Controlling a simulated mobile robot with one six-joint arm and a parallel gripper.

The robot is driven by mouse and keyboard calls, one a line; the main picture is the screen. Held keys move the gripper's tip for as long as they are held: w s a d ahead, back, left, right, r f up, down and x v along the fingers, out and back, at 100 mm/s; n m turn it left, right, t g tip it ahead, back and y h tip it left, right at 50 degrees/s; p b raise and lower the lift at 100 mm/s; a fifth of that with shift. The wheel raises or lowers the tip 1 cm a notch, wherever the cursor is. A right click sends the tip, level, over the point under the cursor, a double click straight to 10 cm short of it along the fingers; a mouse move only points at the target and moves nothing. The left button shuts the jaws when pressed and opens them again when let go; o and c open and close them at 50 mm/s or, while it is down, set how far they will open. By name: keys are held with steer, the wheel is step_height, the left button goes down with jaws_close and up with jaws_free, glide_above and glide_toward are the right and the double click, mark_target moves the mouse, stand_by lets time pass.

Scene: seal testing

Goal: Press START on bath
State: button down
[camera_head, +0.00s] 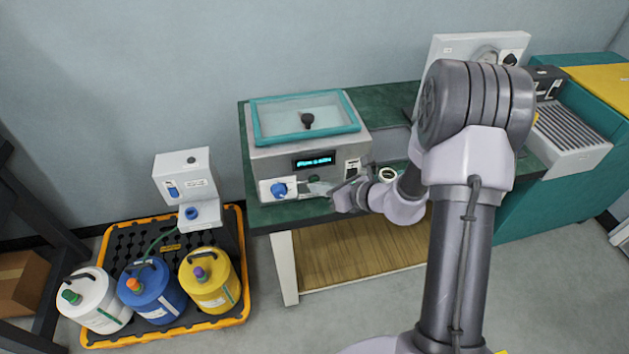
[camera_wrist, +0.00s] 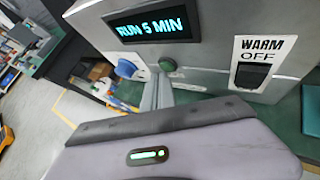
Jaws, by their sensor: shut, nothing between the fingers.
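The bath (camera_head: 258,160) is a grey box with a teal-rimmed clear lid and a black lid knob, standing on the bench. Its display (camera_wrist: 152,25) reads "RUN 5 MIN" in the wrist view. A round green button (camera_wrist: 168,64) sits below the display; its lettering is not readable, and it also shows in the head view (camera_head: 314,179). My gripper (camera_head: 318,188) is shut and empty at the bath's front, just below the green button. In the wrist view its fingers (camera_wrist: 158,92) point toward the button. I cannot tell whether they touch it.
A blue knob (camera_wrist: 125,68) is left of the button, and a switch marked WARM OFF (camera_wrist: 248,76) is right of it. The green bench (camera_head: 258,214) holds a small round item right of my gripper. Several jugs stand on a black-and-yellow spill tray (camera_head: 240,300) at the left.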

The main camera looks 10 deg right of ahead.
steer(key=shift+s, duration=0.45)
steer(key=s+b, duration=0.1)
steer(key=s, duration=0.4)
stand_by(0.8)
